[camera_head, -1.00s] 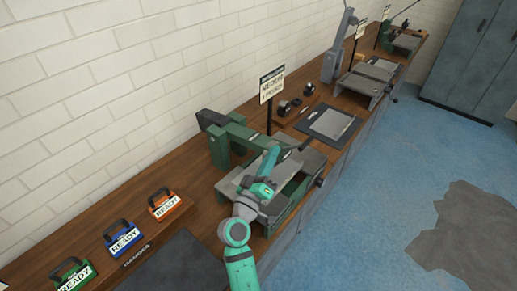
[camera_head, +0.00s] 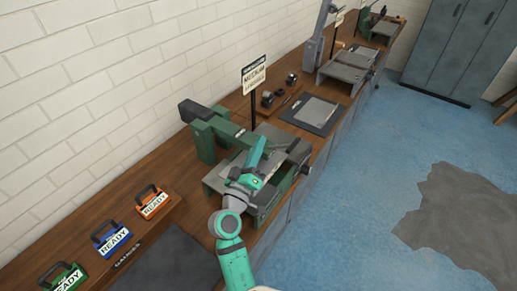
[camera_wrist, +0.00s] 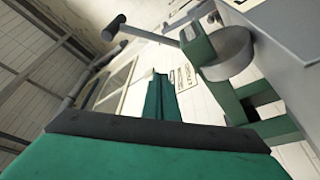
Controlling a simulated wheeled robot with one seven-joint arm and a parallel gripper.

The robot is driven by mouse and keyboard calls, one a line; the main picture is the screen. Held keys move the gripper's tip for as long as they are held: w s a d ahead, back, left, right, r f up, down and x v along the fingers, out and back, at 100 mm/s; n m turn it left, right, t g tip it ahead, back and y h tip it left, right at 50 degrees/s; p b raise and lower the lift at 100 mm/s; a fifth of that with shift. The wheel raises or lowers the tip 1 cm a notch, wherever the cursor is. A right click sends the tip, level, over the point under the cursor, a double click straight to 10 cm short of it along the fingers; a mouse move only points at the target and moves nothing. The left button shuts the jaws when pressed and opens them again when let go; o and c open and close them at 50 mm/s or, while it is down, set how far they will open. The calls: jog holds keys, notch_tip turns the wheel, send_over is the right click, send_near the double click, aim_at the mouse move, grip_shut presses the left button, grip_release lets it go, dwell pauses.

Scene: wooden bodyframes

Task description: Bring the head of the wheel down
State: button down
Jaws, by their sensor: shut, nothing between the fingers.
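A green grinding machine (camera_head: 205,142) stands on the bench, with a dark block at the back of its head arm (camera_head: 228,130) and a flat grey table in front. The wrist view shows from below a round grey disc, which looks like the wheel (camera_wrist: 228,52), on a green bracket. A lever with a dark knob (camera_wrist: 115,27) sticks out beside it. My gripper (camera_head: 261,142) is at the machine, over the table by the front of the head. It is shut and empty. My arm hides part of the table. I cannot tell whether the gripper touches the machine.
Orange (camera_head: 152,203), blue (camera_head: 111,240) and green (camera_head: 62,279) cases marked READY sit on the bench at left. A sign (camera_head: 254,76) stands behind the machine. A dark mat (camera_head: 312,112) and other machines lie farther along. The blue floor (camera_head: 365,170) at right is open.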

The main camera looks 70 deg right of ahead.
jog(key=w+a, duration=0.3)
jog(key=a, duration=0.6)
jog(key=shift+f, duration=0.45)
